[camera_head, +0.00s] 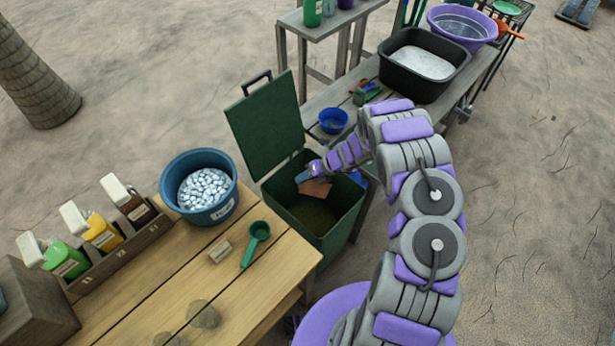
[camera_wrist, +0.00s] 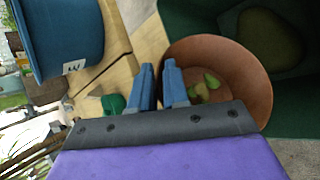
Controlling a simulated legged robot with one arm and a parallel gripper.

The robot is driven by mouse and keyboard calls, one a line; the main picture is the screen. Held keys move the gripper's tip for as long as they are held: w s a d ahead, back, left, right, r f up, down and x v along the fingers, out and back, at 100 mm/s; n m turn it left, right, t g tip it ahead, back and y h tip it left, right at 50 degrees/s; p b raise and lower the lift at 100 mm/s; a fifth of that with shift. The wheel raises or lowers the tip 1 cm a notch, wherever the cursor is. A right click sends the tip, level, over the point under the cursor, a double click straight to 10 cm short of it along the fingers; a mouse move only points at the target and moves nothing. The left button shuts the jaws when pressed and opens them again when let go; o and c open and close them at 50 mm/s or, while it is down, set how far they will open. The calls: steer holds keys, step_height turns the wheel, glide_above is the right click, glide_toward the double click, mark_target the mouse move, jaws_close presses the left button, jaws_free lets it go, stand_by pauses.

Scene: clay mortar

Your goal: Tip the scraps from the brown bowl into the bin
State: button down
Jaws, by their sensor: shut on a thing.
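My gripper (camera_head: 306,175) is over the open green bin (camera_head: 322,233), shut on the brown bowl (camera_head: 316,188). In the wrist view the blue fingers (camera_wrist: 160,88) are at the rim of the brown bowl (camera_wrist: 243,70). Several green scraps (camera_wrist: 204,87) lie inside the bowl. In the head view the bowl looks tilted at the bin's mouth; its inside is hidden there. The bin's lid (camera_head: 263,122) stands open at the back left. The bin's floor looks dark, with a greenish patch also showing in the wrist view (camera_wrist: 270,38).
A wooden table (camera_head: 160,290) at left holds a blue tub (camera_head: 199,188) of silvery pieces, a green scoop (camera_head: 256,240) and a rack of bottles (camera_head: 100,240). Behind the bin, another table holds a small blue bowl (camera_head: 333,121) and a black basin (camera_head: 423,68).

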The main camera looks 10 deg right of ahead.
steer(key=shift+w+r+p, duration=0.15)
steer(key=shift+p, duration=0.15)
steer(key=shift+w+d+g+p, duration=0.2)
steer(key=shift+d+g+p, duration=0.1)
steer(key=shift+w+d+f+m+g+y+b, duration=0.15)
steer(key=shift+d+m+g+y+b, duration=0.1)
steer(key=shift+d+b, duration=0.3)
steer(key=shift+w+d+f+m+g+y+b, duration=0.15)
steer(key=shift+d+g+y+b, duration=0.1)
steer(key=shift+d+b, duration=0.2)
steer(key=shift+w+d+r, duration=0.15)
steer(key=shift+d, duration=0.05)
steer(key=shift+w+a+r+m+g+y+b, duration=0.1)
steer(key=shift+w+a+m+g+y+b, duration=0.15)
steer(key=shift+a+g, duration=0.2)
steer(key=shift+w+a+r+m+g+y+b, duration=0.15)
steer(key=shift+a+m+g+y+b, duration=0.1)
steer(key=shift+a+m+g, duration=0.15)
steer(key=shift+d, duration=0.9)
steer(key=shift+a, duration=0.15)
